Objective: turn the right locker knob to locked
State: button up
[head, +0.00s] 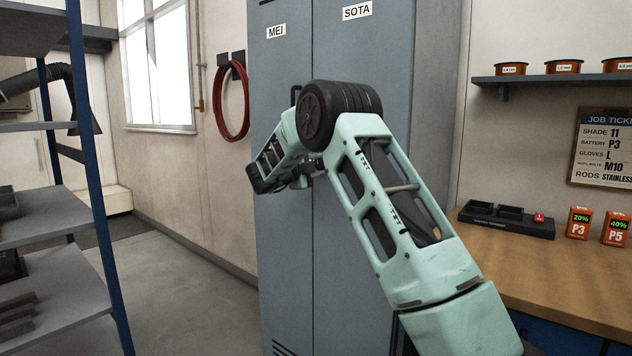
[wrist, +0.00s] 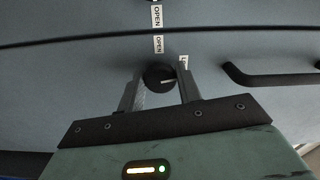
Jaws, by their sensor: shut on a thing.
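The locker (head: 283,230) is tall and grey-blue, with two doors named MEI on the left and SOTA on the right. In the wrist view a round dark knob (wrist: 153,73) sits between the two fingers of my gripper (wrist: 160,88), which is shut on it. A pale pointer mark on the knob points to picture right. An OPEN label (wrist: 159,44) is just above the knob, and a partly hidden label starting with L (wrist: 183,62) is beside the right finger. In the head view my arm hides the knobs.
A dark bar handle (wrist: 270,76) stands out from the door right of the gripper in the wrist view. Another OPEN label (wrist: 157,16) lies across the door seam. A workbench (head: 560,275) is to the right, and a shelf rack (head: 60,235) to the left. The floor between rack and locker is clear.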

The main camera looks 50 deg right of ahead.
jog(key=shift+f+m+b, duration=0.1)
jog(key=shift+m+b, duration=0.9)
jog(key=shift+b, duration=0.2)
jog(key=o, duration=0.9)
jog(key=shift+o, duration=0.2)
jog(key=shift+a, duration=0.1)
jog(key=s+a+b, duration=0.1)
jog(key=a, duration=1.6)
jog(key=shift+s, duration=0.15)
jog(key=shift+a, duration=0.1)
